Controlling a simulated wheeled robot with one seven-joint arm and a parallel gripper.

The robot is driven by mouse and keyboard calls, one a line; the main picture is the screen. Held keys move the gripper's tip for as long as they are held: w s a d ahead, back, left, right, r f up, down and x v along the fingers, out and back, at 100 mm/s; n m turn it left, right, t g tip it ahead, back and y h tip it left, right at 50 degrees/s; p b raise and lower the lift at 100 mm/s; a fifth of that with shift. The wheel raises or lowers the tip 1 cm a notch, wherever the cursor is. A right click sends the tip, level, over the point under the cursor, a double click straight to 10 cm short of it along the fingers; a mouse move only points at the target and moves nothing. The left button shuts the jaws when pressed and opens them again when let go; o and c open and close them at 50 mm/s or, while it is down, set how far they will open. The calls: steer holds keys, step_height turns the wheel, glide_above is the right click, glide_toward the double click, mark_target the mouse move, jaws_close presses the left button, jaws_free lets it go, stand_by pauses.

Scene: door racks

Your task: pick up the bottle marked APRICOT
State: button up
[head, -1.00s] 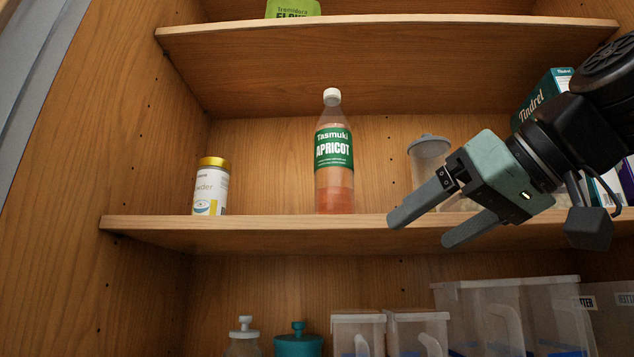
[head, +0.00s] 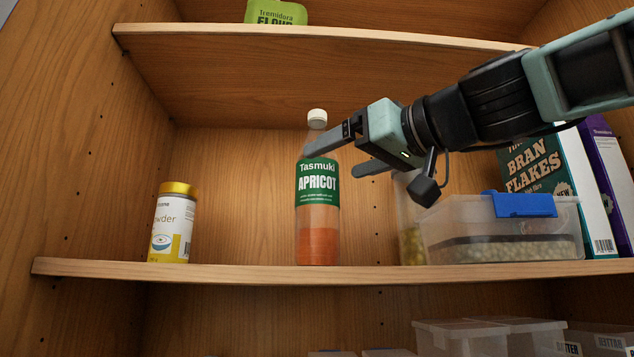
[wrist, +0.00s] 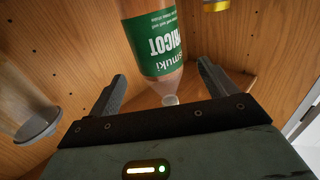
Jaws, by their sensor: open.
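The bottle marked APRICOT (head: 318,225) stands upright on the middle shelf in the head view, with a green label, orange contents and a white cap. My gripper (head: 330,157) is open, at the height of the bottle's upper part, and one finger overlaps the bottle's shoulder in the picture. In the wrist view the bottle (wrist: 155,45) shows upside down, its cap end between the two open fingers of my gripper (wrist: 163,85). The fingers do not appear to touch it.
A yellow-lidded jar (head: 173,225) stands left of the bottle on the shelf (head: 240,271). On the right are a clear tub with a blue clip (head: 500,235), a container behind it and a BRAN FLAKES box (head: 540,165). The upper shelf (head: 300,38) is above.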

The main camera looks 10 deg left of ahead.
mark_target(333, 161)
steer(key=p+x, duration=0.3)
steer(key=x, duration=0.2)
steer(key=shift+w+a+r, duration=0.1)
steer(key=shift+r, duration=0.1)
steer(key=shift+w+a+f, duration=0.15)
steer(key=shift+w+a, duration=0.05)
steer(key=shift+a, duration=0.1)
steer(key=c, duration=1.5)
